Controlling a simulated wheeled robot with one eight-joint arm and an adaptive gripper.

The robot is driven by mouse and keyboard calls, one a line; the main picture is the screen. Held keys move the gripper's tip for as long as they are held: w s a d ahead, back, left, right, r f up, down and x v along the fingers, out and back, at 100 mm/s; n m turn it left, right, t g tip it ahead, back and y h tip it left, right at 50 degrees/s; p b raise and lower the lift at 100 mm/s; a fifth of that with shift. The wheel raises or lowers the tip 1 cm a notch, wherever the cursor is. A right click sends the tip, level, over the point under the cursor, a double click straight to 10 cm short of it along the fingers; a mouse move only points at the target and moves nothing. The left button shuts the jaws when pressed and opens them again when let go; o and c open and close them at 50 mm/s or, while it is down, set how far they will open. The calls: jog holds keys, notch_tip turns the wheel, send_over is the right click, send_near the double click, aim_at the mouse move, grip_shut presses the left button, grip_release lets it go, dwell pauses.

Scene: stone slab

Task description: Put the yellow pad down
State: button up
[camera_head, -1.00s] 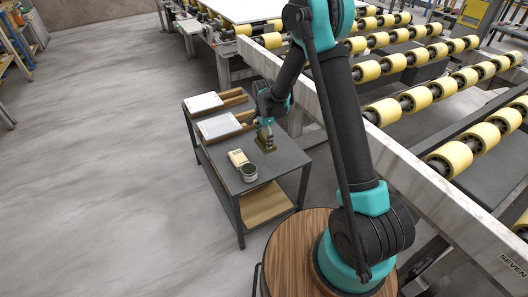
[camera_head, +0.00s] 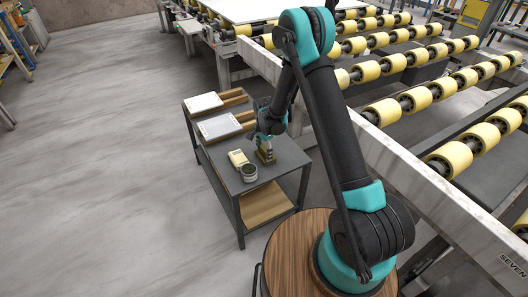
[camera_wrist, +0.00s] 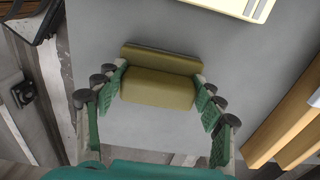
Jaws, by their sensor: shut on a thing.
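The yellow pad, a dull olive-yellow block, is between the two green fingers of my gripper in the wrist view (camera_wrist: 158,90). My gripper (camera_wrist: 160,78) is shut on it, one finger at each end. In the head view the pad (camera_head: 265,157) is under my gripper (camera_head: 266,147), at or just above the top of the dark grey table (camera_head: 284,160). I cannot tell whether its underside touches the table. The fingers hide part of its ends.
A pale yellow object (camera_head: 237,158) and a round grey-green tin (camera_head: 249,173) are close to the pad's left. The conveyor frame (camera_head: 350,112) runs along the right. The table's near right corner is bare.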

aim_at(264, 149)
jog(key=o, duration=1.2)
notch_tip(264, 149, up, 12)
jog(key=shift+r, duration=0.2)
jog(key=s+d+r+n+t, duration=0.1)
jog(key=s+d+r+n, duration=0.1)
jog(key=s+d+r, duration=0.45)
jog(key=s+d+r+n+t, duration=0.1)
jog(key=s+d+r+n, duration=0.25)
jog(key=d, duration=0.55)
jog(key=s+d+n+t, duration=0.1)
jog(key=s+d+n, duration=0.1)
jog(key=s+d, duration=0.3)
jog(key=s+d+n+t, duration=0.1)
jog(key=s+d+n, duration=0.2)
jog(key=s, duration=0.9)
jog(key=d, duration=0.3)
jog(key=shift+n, duration=0.35)
